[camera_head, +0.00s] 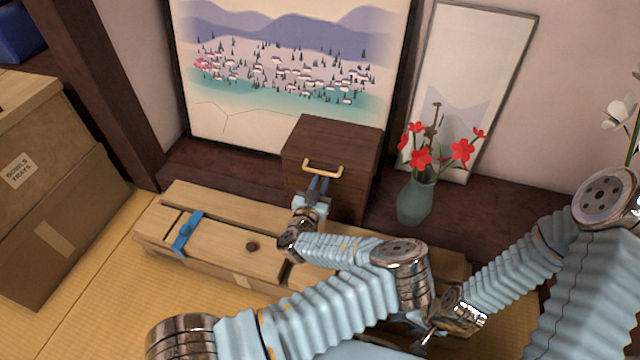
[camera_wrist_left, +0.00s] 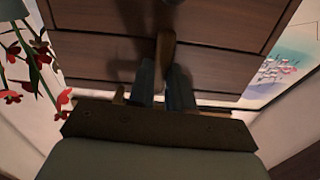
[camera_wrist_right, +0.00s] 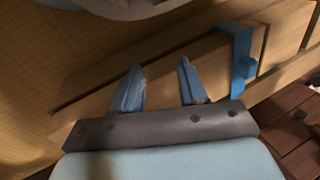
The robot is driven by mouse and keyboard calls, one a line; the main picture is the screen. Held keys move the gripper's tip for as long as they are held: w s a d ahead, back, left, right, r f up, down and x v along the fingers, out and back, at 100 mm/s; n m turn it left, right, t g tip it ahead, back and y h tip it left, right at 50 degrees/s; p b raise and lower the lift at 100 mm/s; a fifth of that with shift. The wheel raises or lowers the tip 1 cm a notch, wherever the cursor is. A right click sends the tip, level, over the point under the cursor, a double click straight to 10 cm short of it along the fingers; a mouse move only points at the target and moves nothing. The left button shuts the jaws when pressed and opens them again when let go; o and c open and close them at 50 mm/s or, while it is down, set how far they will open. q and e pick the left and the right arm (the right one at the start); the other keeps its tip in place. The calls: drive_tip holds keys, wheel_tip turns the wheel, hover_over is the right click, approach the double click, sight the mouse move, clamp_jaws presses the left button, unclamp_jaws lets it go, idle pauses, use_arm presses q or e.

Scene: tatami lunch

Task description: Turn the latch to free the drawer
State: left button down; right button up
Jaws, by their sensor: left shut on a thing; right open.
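A dark brown wooden cabinet (camera_head: 330,150) stands behind the bench, with a pale yellow bar handle (camera_head: 323,168) on its front. In the left wrist view its drawer fronts (camera_wrist_left: 100,60) fill the upper part. A brown wooden latch (camera_wrist_left: 167,48) sticks out between the fingers of my left gripper (camera_wrist_left: 167,85). These fingers are shut on the latch, and in the head view the gripper (camera_head: 318,187) is just below the handle. My right gripper (camera_wrist_right: 160,88) is open and empty above the wooden bench.
A long pale wooden bench (camera_head: 220,240) with a blue clamp (camera_head: 187,232) lies before the cabinet. A green vase (camera_head: 415,203) with red flowers stands close to its right. Cardboard boxes (camera_head: 50,225) stand at the left. A landscape panel (camera_head: 285,70) is behind.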

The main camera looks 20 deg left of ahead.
use_arm(q)
drive_tip(key=shift+d+f+m+b, duration=0.15)
drive_tip(key=shift+m+b, duration=0.8)
drive_tip(key=shift+m, duration=1.95)
drive_tip(key=shift+d+f+m+b, duration=0.1)
drive_tip(key=shift+m+b, duration=0.85)
drive_tip(key=shift+m, duration=1.95)
drive_tip(key=shift+d+f+m+b, duration=0.15)
drive_tip(key=shift+m+b, duration=0.8)
drive_tip(key=shift+m, duration=1.95)
drive_tip(key=c, duration=1)
unclamp_jaws()
drive_tip(key=shift+c, duration=0.2)
